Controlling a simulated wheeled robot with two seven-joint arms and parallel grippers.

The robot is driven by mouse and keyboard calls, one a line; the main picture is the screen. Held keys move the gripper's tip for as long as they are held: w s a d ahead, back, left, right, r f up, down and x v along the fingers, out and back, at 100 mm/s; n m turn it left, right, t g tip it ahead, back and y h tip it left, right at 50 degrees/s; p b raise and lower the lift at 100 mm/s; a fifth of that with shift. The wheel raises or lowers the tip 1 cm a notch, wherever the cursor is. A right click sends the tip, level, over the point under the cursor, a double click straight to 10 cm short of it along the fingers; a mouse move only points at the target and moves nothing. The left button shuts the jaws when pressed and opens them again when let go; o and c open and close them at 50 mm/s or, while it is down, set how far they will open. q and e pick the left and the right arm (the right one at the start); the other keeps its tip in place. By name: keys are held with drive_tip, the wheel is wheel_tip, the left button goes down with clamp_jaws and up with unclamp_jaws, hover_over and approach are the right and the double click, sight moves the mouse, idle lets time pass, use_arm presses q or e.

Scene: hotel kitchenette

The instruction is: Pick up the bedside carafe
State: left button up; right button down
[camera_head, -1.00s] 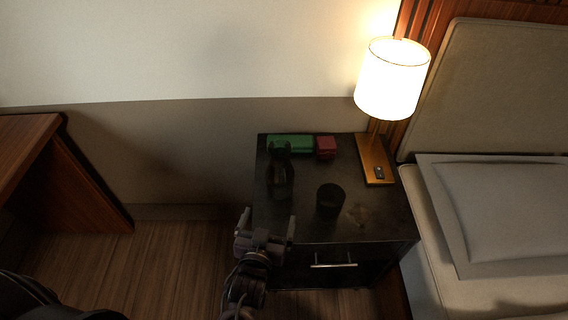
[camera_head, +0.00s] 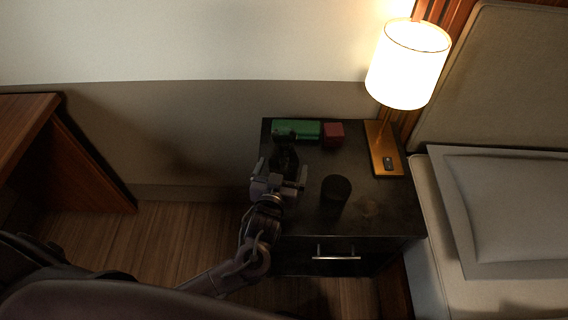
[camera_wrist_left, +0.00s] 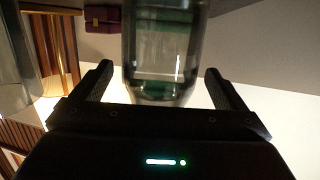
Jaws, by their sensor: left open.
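The bedside carafe (camera_head: 286,152) is a dark, see-through glass vessel standing on the black nightstand (camera_head: 300,222), near its left side. In the left wrist view the clear glass carafe (camera_wrist_left: 162,45) fills the top middle, and green shows through it. My left gripper (camera_head: 280,172) is open, just in front of the carafe in the head view. In the wrist view its two fingers (camera_wrist_left: 158,72) stand either side of the lower end of the carafe, with a gap on each side. The gripper hides part of the carafe in the head view. My right gripper is not in view.
A dark cup (camera_head: 335,190) stands right of the gripper. A green box (camera_head: 308,130) and a red box (camera_head: 333,134) lie behind the carafe. A lit lamp (camera_head: 409,65) stands at the back right. The bed (camera_head: 505,205) is right; a wooden desk (camera_head: 25,120) is left.

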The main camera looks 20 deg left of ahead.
use_arm(q)
drive_tip(key=c, duration=1.4)
drive_tip(key=shift+r, duration=0.1)
drive_tip(key=shift+c, duration=0.9)
drive_tip(key=shift+r, duration=0.15)
